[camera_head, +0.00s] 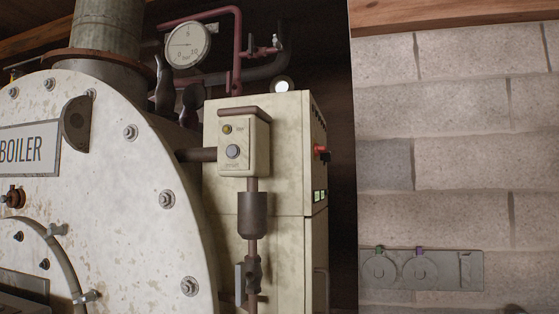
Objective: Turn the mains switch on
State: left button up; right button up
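A red rotary switch (322,152) with a dark base sits on the right side face of the cream control cabinet (226,185); it looks like the mains switch. I see it edge-on, so I cannot tell its position. Two small lit green displays (319,195) are below it on the same face. A small box (244,146) on the cabinet's front has a yellowish lamp (227,129) and a grey round button (232,151). Neither of my grippers can be made out in this view.
The boiler's large round end (120,180) fills the left. A pressure gauge (187,45) and red pipe (237,50) are above. A dark gap separates cabinet and wall.

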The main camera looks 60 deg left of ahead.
aim_at(318, 149)
jog(key=i+u, duration=0.15)
jog(key=u, duration=0.3)
jog(key=i+l+u, duration=0.1)
jog(key=u, duration=0.4)
jog(key=i+l+u, duration=0.15)
jog(key=u, duration=0.3)
jog(key=i+l+u, duration=0.1)
jog(key=u, duration=0.4)
